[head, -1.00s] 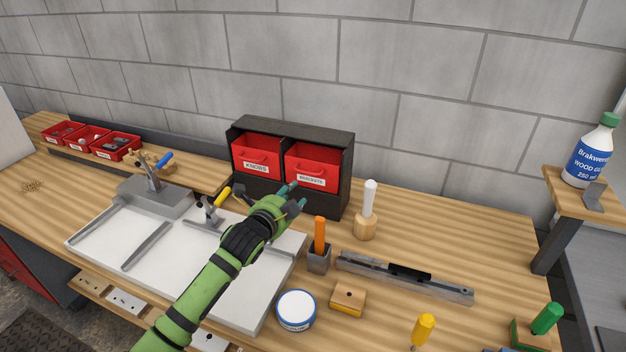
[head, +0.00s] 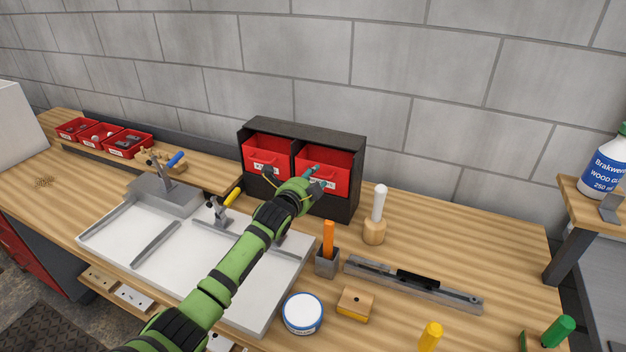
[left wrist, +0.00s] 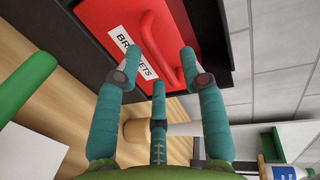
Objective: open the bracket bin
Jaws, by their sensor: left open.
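The bracket bin (head: 340,166) is the right one of two red bins in a black cabinet (head: 348,204) and sits in its slot. In the left wrist view the bin's red front (left wrist: 95,12) shows a white label and a red loop handle (left wrist: 172,72). My left gripper (head: 314,179) is open in front of this bin and partly covers its label in the head view. In the left wrist view two teal fingertips (left wrist: 160,60) lie on either side of the handle, with a third finger below. I cannot tell whether they touch it. My right gripper is not in view.
The knobs bin (head: 263,153) is left of it. A white-handled mallet (head: 375,222) and an orange-handled tool in a grey holder (head: 327,262) stand to the right of my arm. A white tray (head: 120,246) lies under my arm.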

